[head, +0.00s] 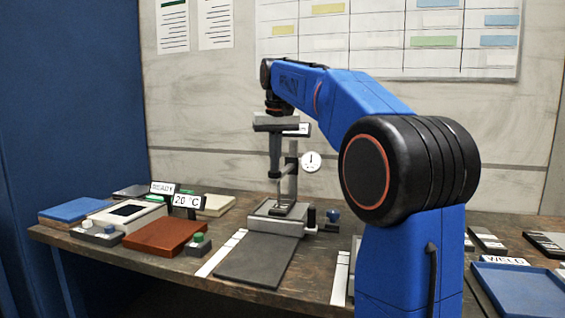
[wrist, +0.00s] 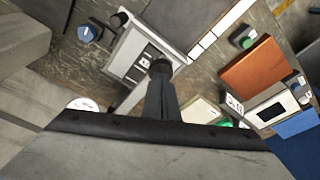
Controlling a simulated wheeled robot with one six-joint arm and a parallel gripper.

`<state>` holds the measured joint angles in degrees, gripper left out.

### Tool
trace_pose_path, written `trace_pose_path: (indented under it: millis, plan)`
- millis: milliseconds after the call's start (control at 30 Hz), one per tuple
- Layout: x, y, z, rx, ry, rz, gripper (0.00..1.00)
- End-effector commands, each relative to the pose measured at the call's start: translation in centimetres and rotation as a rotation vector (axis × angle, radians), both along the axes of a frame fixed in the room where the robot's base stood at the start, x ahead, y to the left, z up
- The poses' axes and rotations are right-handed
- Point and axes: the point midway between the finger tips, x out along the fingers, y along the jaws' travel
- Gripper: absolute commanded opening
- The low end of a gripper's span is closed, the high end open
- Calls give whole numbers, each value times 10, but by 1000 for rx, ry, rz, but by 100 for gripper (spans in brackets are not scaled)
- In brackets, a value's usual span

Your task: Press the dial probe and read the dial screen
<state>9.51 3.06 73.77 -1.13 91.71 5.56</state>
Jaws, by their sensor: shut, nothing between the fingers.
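The round white dial screen (head: 311,161) with a dark needle shows in the head view, just right of the stand's upright column (head: 293,178). A white rounded edge, likely the dial (wrist: 82,104), shows at the lower left in the wrist view. The grey stand base (head: 272,222) sits on the bench, and it also shows in the wrist view (wrist: 128,50). My gripper (head: 274,176) is shut and empty, pointing down above the base, left of the dial in the head view. Its tips (wrist: 161,66) appear over the base's edge in the wrist view. I cannot make out the probe tip.
A dark mat (head: 256,262) lies in front of the stand. A brown pad (head: 163,236), a "20 °C" display (head: 187,201) and a blue pad (head: 70,210) lie to the left. A blue tray (head: 520,290) stands at the right. A blue knob (head: 332,214) is beside the base.

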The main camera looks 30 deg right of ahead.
Motion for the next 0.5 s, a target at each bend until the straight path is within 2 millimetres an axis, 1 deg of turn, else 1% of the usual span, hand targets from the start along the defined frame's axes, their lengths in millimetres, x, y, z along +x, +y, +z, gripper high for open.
trace_pose_path:
  millis: [500]
  plan:
    - [0, 0, 34, 0, 1, 0, 0]
